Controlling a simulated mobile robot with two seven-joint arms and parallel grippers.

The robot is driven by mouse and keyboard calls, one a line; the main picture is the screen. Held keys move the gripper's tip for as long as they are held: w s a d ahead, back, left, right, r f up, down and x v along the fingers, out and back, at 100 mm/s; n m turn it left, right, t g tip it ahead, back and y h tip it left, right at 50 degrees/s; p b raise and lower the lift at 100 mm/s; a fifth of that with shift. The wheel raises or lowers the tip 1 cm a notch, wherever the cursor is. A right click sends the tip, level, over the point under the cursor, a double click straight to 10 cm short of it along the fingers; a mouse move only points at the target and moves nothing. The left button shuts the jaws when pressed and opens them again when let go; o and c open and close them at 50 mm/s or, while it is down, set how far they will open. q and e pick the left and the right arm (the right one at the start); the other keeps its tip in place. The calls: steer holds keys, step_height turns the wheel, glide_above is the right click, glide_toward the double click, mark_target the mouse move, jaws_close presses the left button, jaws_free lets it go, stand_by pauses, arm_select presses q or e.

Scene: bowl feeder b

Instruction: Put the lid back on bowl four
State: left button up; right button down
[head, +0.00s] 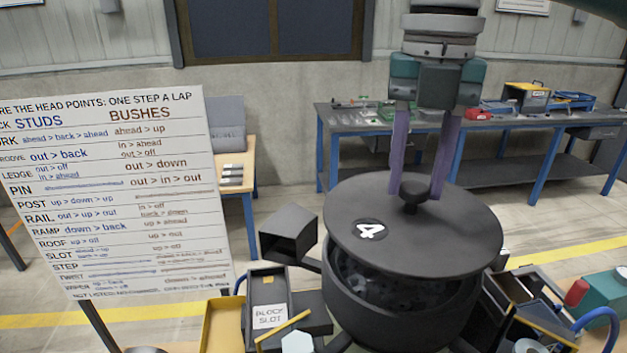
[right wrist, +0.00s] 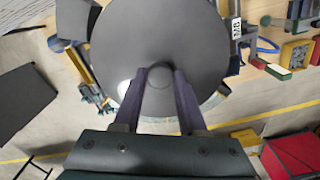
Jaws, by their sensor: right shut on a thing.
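The dark grey round lid (head: 460,232), marked with a 4, is above bowl four (head: 395,315). Its knob (head: 412,188) is between the two fingers of my right gripper (head: 418,195), which is shut on it. The lid is over the bowl's mouth, with a gap at the front through which dark contents show. Whether its far edge touches the rim is hidden. In the right wrist view the lid (right wrist: 160,30) fills the upper middle and hides most of the bowl. My left gripper is not in view.
A chute-like dark box (head: 288,235) stands left of the bowl, with a tray labelled block slot (head: 268,315) below it. Teal and dark fixtures (head: 605,290) crowd the right. A written board (head: 140,190) stands at left. A blue-legged bench (head: 470,125) is behind.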

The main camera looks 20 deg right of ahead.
mark_target(409, 210)
step_height(409, 210, down, 5)
steer(key=shift+f+p, duration=0.1)
steer(key=shift+p, duration=0.45)
steer(key=shift+f, duration=0.2)
steer(key=shift+c, duration=2.3)
jaws_free()
steer(key=shift+f, duration=0.15)
